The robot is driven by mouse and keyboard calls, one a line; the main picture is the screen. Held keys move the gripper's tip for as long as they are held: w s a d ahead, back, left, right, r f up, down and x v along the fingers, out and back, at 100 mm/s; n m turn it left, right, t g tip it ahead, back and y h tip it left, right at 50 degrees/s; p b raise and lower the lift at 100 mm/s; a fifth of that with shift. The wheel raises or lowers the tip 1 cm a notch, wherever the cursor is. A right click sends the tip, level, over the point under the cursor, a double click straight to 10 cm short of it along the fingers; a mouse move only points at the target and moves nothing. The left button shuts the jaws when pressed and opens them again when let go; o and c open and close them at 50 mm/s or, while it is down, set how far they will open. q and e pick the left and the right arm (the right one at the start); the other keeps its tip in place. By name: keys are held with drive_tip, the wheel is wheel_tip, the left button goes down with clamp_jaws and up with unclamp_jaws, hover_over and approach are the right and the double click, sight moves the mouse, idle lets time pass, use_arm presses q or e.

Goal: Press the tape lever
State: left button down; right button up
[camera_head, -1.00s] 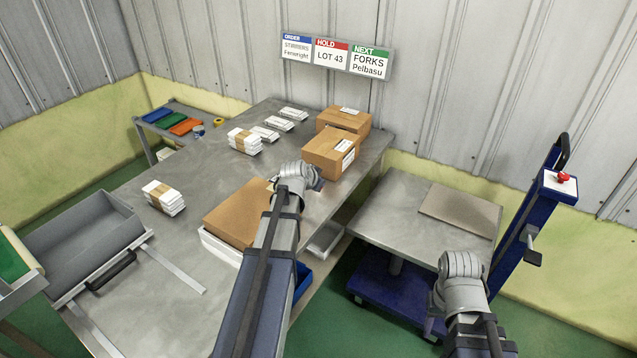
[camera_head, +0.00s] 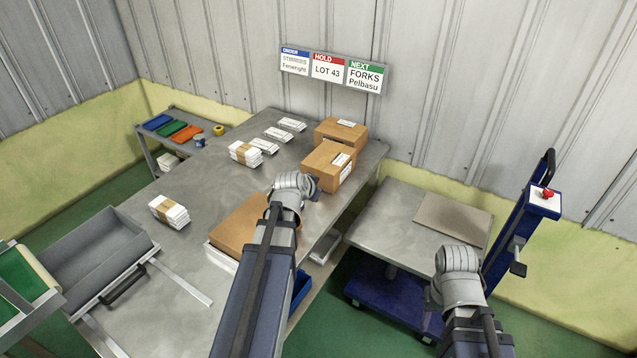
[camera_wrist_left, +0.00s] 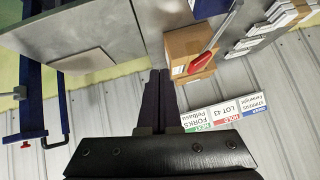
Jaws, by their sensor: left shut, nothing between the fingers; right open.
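A bar with a red grip (camera_wrist_left: 200,62), which looks like the tape lever, shows in the left wrist view in front of a cardboard box. I cannot make it out in the head view, where my left arm covers that area. My left gripper (camera_wrist_left: 158,90) is shut and empty, apart from the red grip in the picture. In the head view only a dark bit of my left gripper (camera_head: 315,188) shows past the wrist, over the bench. My right gripper (camera_head: 432,299) is open and mostly hidden by its own wrist, in front of the cart.
The steel bench (camera_head: 205,220) holds cardboard boxes (camera_head: 327,168), a flat brown stack (camera_head: 238,228) and white bundles (camera_head: 169,212). A grey tray (camera_head: 90,258) stands at left. A cart (camera_head: 385,222) carries a flat board (camera_head: 452,220); its blue post (camera_head: 520,228) has a red knob.

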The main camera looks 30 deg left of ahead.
use_arm(q)
drive_tip(key=p+v, duration=0.1)
drive_tip(key=v, duration=0.2)
idle(0.7)
drive_tip(key=s+d+f+m+g+h, duration=0.1)
drive_tip(key=s+d+f+g, duration=0.25)
drive_tip(key=d, duration=0.65)
drive_tip(key=s+d+f+m+g+h, duration=0.15)
drive_tip(key=s+d, duration=0.25)
drive_tip(key=d, duration=0.6)
drive_tip(key=s+d+f+g+y, duration=0.1)
drive_tip(key=s+d+g, duration=0.3)
drive_tip(key=s+d, duration=0.5)
drive_tip(key=shift+s+d+f+g+y, duration=0.15)
drive_tip(key=shift+s+f+g+y, duration=0.2)
drive_tip(key=shift+s+y, duration=0.65)
drive_tip(key=shift+s+n, duration=0.15)
drive_tip(key=shift+n, duration=0.1)
